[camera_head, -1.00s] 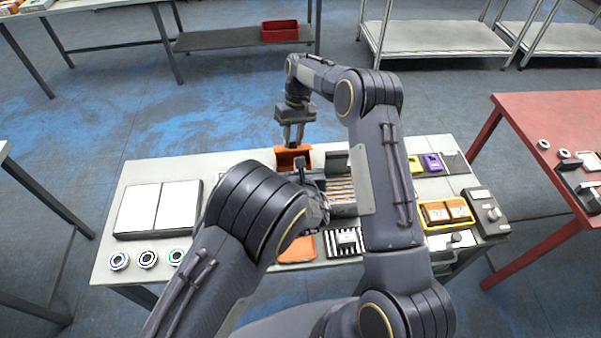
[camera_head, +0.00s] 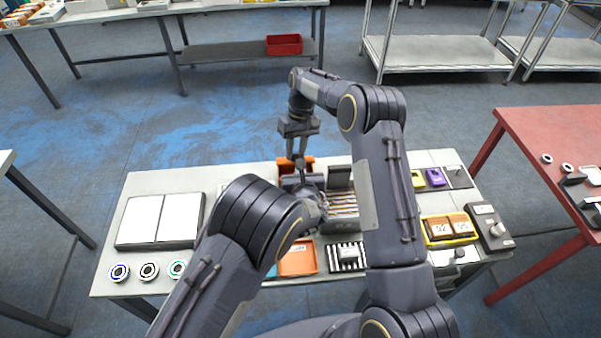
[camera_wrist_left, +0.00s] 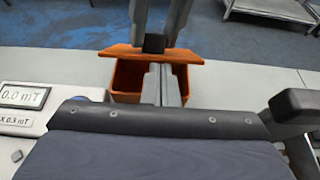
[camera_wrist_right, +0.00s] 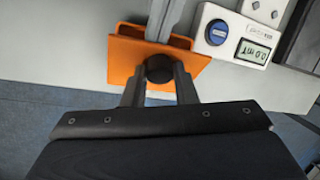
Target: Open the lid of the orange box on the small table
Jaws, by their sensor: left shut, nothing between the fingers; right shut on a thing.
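The orange box (camera_wrist_left: 127,78) stands at the back edge of the small table, with part of its inside showing. Its orange lid (camera_wrist_left: 185,57) is a flat plate with a black knob (camera_wrist_left: 154,43). In the left wrist view the lid is raised from the box opening. My right gripper (camera_wrist_right: 159,72) is shut on the knob, seen close up in the right wrist view. My left gripper (camera_wrist_left: 162,70) is shut and empty, in front of the box; I cannot tell whether it touches it. In the head view my arms partly hide the box.
The small table (camera_head: 150,270) holds a white two-panel device (camera_head: 160,218) at left, a slotted rack (camera_head: 342,205) right of the box, an orange tray (camera_head: 297,260) in front and a yellow tray (camera_head: 438,241) at right. A white meter (camera_wrist_left: 22,97) stands close to the left gripper.

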